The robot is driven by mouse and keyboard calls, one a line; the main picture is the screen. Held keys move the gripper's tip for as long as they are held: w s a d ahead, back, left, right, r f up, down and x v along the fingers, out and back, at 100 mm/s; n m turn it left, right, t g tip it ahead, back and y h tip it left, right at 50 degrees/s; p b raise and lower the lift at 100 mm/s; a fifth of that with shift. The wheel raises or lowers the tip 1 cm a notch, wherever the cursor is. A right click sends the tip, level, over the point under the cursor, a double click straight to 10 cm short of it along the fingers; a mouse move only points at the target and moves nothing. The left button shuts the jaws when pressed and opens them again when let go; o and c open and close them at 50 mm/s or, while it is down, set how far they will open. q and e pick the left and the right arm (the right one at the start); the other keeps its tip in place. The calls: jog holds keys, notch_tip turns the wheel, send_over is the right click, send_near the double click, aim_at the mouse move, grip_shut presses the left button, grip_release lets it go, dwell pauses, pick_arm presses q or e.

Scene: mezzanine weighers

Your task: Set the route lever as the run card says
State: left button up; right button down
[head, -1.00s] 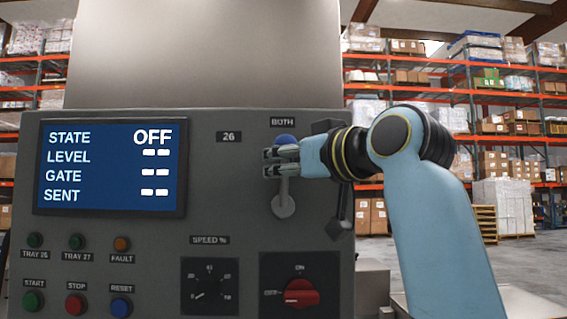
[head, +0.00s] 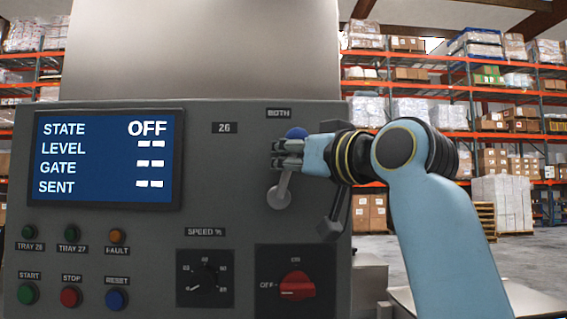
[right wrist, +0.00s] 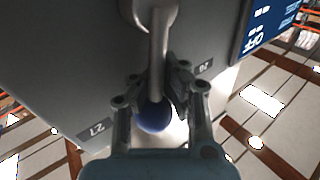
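The route lever (head: 283,186) is a grey shaft with a blue ball knob (head: 297,133), on a grey panel under a BOTH label (head: 278,113). It leans to the right of upright, toward the side away from the 26 label (head: 224,128). My right gripper (head: 277,154) is at the lever just below the knob. In the right wrist view its fingers (right wrist: 163,84) close in from both sides of the shaft (right wrist: 158,45), with the knob (right wrist: 154,117) between them. A 27 label (right wrist: 97,128) shows there; my arm hides it in the head view. My left gripper is out of view.
The screen (head: 108,158) reads STATE OFF, with dashes for LEVEL, GATE and SENT. Below are several buttons, a speed dial (head: 204,279) and a red rotary switch (head: 297,286). Warehouse racks (head: 420,75) stand far behind.

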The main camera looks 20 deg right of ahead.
jog(key=d+m+t, duration=0.1)
jog(key=m+t+b, duration=0.1)
jog(key=m, duration=0.1)
jog(key=shift+s+d+h, duration=0.3)
jog(key=shift+s+d, duration=0.1)
jog(key=shift+w+f+m+t+b, duration=0.2)
jog(key=shift+m+t+b, duration=0.3)
jog(key=shift+m, duration=0.6)
jog(key=shift+f+h, duration=0.3)
jog(key=shift+f, duration=0.05)
jog(key=c, duration=2)
grip_release()
jog(key=shift+a, duration=0.1)
jog(key=shift+o, duration=1.3)
jog(key=shift+s+d, duration=0.2)
jog(key=shift+d, duration=0.05)
jog(key=o, duration=0.5)
jog(key=shift+s+d+r, duration=0.2)
jog(key=shift+s+d, duration=0.05)
jog(key=shift+s, duration=0.1)
jog(key=shift+c, duration=0.2)
jog(key=shift+o, duration=0.9)
jog(key=shift+d, duration=0.15)
jog(key=v, duration=0.7)
jog(key=shift+s+f, duration=0.15)
jog(key=shift+s, duration=0.05)
